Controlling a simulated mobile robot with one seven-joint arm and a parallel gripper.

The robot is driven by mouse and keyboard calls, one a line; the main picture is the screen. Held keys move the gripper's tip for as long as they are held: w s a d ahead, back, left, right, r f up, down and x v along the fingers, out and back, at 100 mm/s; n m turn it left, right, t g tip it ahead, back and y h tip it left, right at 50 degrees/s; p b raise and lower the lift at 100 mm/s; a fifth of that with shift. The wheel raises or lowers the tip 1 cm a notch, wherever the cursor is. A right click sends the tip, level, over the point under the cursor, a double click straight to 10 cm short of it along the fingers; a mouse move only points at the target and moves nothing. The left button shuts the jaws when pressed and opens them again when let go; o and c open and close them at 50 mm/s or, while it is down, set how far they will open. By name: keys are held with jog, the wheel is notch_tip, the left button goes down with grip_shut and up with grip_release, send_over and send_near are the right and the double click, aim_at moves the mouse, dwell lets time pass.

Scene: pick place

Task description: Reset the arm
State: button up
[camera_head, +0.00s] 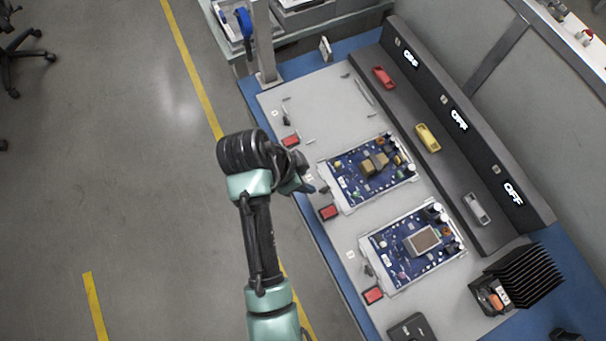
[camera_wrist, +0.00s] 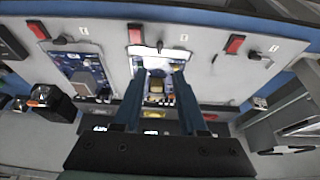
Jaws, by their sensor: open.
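My arm reaches up from the bottom of the head view, and my gripper (camera_head: 304,188) hangs near the left edge of the grey work board (camera_head: 320,110). In the wrist view the two fingers of my gripper (camera_wrist: 158,72) are spread apart with nothing held between them. Beyond the fingers lies a blue circuit board (camera_head: 350,185), which also shows in the wrist view (camera_wrist: 172,70). The gripper looks clear of it. Part of the gripper is hidden behind my wrist in the head view.
A second circuit board (camera_head: 388,258) lies nearer. A black finned block (camera_head: 525,275) stands at the right. Open floor (camera_head: 130,180) lies left of the table.

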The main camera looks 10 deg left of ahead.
jog(key=shift+r, duration=0.2)
dwell(0.5)
jog(key=w+a+r+n+t+y, duration=0.1)
jog(key=w+r+n+t+y, duration=0.1)
jog(key=w+r+t, duration=0.55)
jog(key=w+r+n+t+y, duration=0.1)
jog(key=w+r+n+t, duration=0.1)
jog(key=w+r, duration=0.95)
jog(key=s+d+r+n+t, duration=0.1)
jog(key=s+r+t, duration=0.15)
jog(key=r, duration=0.95)
jog(key=s+d+r+n+t, duration=0.1)
jog(key=r+n+t, duration=0.15)
jog(key=r, duration=0.85)
jog(key=s+d+r+n+t, duration=0.1)
jog(key=s+r+t, duration=0.4)
jog(key=r, duration=0.7)
jog(key=s+d+r+n+t, duration=0.2)
jog(key=s+r+t, duration=0.3)
jog(key=s+r, duration=0.4)
notch_tip(320, 180, up, 3)
jog(key=shift+s+d+y, duration=0.15)
jog(key=shift+y, duration=0.25)
